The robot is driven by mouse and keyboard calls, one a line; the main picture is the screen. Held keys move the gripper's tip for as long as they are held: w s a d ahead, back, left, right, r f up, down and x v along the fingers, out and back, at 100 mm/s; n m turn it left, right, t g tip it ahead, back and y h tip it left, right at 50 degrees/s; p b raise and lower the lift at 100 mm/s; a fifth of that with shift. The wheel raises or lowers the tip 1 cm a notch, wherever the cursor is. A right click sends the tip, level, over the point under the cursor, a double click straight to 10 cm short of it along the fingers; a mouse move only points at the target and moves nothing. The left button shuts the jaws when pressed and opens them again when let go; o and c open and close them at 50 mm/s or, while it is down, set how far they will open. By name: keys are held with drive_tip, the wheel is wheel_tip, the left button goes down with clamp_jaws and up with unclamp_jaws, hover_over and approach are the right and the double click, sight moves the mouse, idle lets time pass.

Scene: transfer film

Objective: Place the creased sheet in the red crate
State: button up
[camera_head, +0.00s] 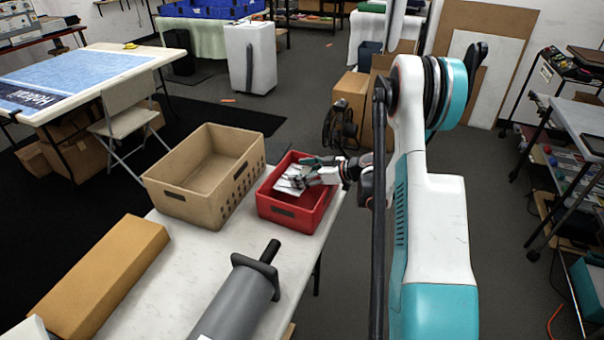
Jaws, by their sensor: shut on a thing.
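The red crate (291,216) stands at the right end of the white table. The creased sheet (289,185) is pale and crumpled and shows within the crate's opening, near its back half. My gripper (311,174) reaches in over the crate's right rim and is shut on the sheet. The fingers overlap the sheet's right part and hide some of it. I cannot tell whether the sheet touches the crate floor.
A tan crate (172,205) stands just left of the red crate. A long tan box (98,283) and a grey cylinder (236,303) with a black end lie nearer on the white table (188,262). Bare tabletop lies between them.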

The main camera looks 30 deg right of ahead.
drive_tip(key=shift+f, duration=0.3)
drive_tip(key=o, duration=1.1)
drive_tip(key=shift+c, duration=0.2)
drive_tip(key=shift+r, duration=0.1)
drive_tip(key=shift+r+p, duration=0.3)
drive_tip(key=shift+r, duration=0.1)
drive_tip(key=p+v, duration=0.3)
drive_tip(key=v, duration=0.9)
drive_tip(key=shift+r, duration=0.1)
